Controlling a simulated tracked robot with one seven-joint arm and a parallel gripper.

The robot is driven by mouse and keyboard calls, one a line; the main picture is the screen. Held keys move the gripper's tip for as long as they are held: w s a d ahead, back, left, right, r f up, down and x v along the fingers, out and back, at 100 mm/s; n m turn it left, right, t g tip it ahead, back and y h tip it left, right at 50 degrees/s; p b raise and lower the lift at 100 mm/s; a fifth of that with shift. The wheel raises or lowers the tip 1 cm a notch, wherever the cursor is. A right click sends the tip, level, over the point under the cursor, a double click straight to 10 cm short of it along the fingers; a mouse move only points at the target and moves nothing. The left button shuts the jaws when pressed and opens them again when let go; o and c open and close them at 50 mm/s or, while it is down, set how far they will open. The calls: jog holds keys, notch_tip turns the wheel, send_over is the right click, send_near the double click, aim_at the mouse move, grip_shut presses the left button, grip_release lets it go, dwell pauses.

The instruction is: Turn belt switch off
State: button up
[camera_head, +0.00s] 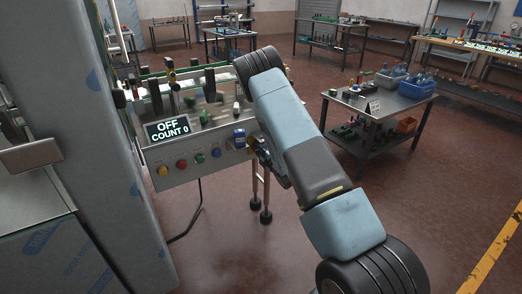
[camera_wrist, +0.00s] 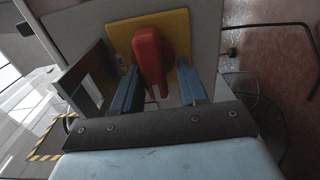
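The belt switch is a red handle (camera_wrist: 149,52) on a yellow plate (camera_wrist: 181,22), near the top middle of the wrist view. My gripper (camera_wrist: 158,70) is open, with one blue finger on each side of the handle. I cannot tell whether either finger touches it. In the head view my arm hides the switch and most of my gripper at the right end of the control panel (camera_head: 206,163). A display (camera_head: 168,131) on the belt unit reads "OFF" and "COUNT 0".
Yellow, red, green and blue buttons line the panel, with a small blue box (camera_head: 239,138) at their right. A film-wrapped cabinet (camera_head: 85,120) stands close at left. A table (camera_head: 378,101) with blue bins stands at right. Open floor lies in front.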

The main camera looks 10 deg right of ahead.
jog(key=shift+o, duration=1.1)
jog(key=shift+w+r, duration=0.1)
jog(key=shift+r, duration=0.05)
jog(key=shift+d, duration=0.1)
jog(key=v, duration=1.3)
jog(key=shift+s, duration=0.4)
